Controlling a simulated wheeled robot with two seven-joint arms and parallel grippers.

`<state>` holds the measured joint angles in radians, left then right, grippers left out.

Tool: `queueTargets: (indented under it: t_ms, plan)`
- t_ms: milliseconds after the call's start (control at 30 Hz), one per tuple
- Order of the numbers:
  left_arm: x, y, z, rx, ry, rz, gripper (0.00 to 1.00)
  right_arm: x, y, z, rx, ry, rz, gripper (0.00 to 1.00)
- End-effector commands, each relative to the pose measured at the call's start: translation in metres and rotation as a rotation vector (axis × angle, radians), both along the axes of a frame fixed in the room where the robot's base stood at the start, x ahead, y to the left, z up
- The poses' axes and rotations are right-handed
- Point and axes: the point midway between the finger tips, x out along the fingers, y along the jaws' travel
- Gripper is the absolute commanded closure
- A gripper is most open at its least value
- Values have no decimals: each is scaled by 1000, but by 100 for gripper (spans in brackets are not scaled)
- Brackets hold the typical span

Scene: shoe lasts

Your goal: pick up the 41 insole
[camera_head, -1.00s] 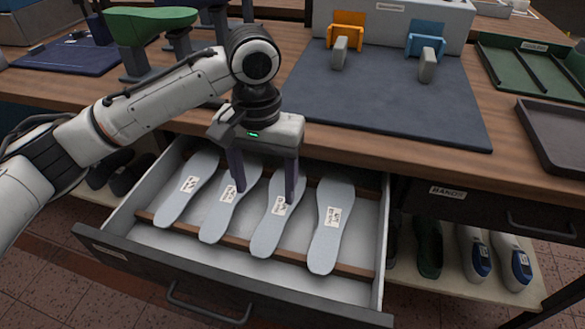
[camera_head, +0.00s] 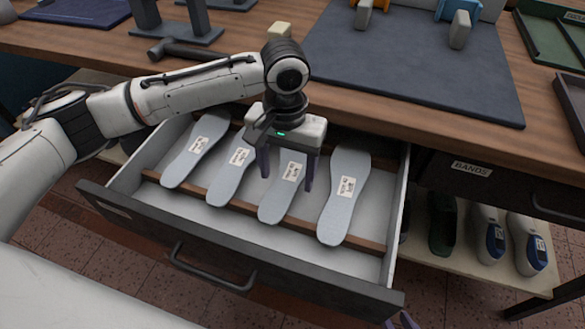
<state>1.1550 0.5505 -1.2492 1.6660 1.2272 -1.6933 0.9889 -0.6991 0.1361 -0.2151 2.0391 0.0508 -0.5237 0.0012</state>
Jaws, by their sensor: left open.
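Several pale grey insoles with small white labels lie side by side in the open drawer (camera_head: 118,203). They are the leftmost (camera_head: 180,170), the second (camera_head: 222,186), the third (camera_head: 276,207) and the rightmost (camera_head: 339,216). The label print is too small to read, so I cannot tell which is 41. My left gripper (camera_head: 287,183) is open and points down over the third insole, one finger on each side of it. It hides that insole's far end; contact is unclear. What seems to be a fingertip of my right gripper (camera_head: 403,321) shows at the bottom edge.
Brown slats (camera_head: 368,243) run across the drawer under the insoles. The wooden worktop edge (camera_head: 400,128) overhangs the drawer's back, with a dark mat (camera_head: 410,75) on it. A hammer (camera_head: 180,49) lies behind my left arm. Shoes (camera_head: 488,237) stand on a shelf at right.

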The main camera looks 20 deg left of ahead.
Motion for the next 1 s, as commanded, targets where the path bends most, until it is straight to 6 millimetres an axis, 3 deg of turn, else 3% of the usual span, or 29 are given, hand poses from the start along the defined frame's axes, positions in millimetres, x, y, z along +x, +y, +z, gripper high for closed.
queueTargets:
  t_ms: [1000]
  plan:
    - [0, 0, -4, -1, 0, 0, 36, 1, -1, 9, -3, 0, 0, 72]
